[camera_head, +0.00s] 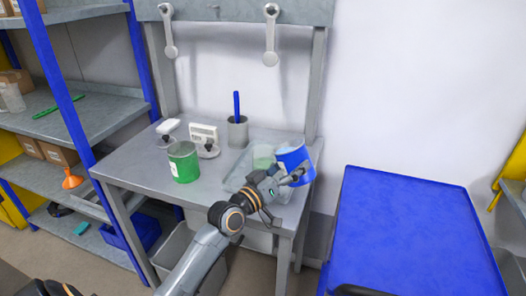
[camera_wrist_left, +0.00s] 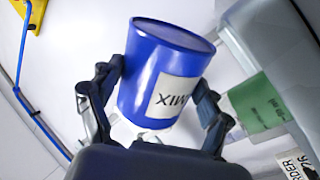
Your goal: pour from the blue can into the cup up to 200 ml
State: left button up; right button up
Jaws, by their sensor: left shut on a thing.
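The blue can (camera_head: 293,158) is held by my left gripper (camera_head: 290,178) above the right part of the grey workbench, tilted in the head view. No stream shows. My right gripper is not in view.
A green can (camera_head: 183,162) stands on the workbench (camera_head: 135,167) to the left. A white scale-like device (camera_head: 204,136) and a grey holder with a blue stick (camera_head: 238,133) are behind. A blue-topped table (camera_head: 410,230) is at right, bare.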

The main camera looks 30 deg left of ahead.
aim_at(285, 145)
pick_arm(q)
jog(key=shift+a, duration=0.15)
dwell(0.3)
jog(key=shift+r+n, duration=0.3)
jog(key=shift+r, duration=0.1)
jog(key=shift+n+t, duration=0.4)
jog(key=shift+n, duration=0.5)
jog(key=shift+a+r+p, duration=0.2)
jog(key=shift+r+p, duration=0.45)
jog(key=shift+r, duration=0.15)
jog(key=shift+a+r+p, duration=0.15)
jog(key=shift+r+p, duration=0.45)
jog(key=shift+r, duration=0.15)
jog(key=shift+a+r+p, duration=0.2)
jog(key=shift+r+p, duration=0.45)
jog(key=shift+r, duration=0.15)
jog(key=shift+a+r+n+y+p, duration=0.15)
jog(key=shift+r+n+y+p, duration=0.2)
jog(key=shift+n, duration=0.35)
dwell(0.8)
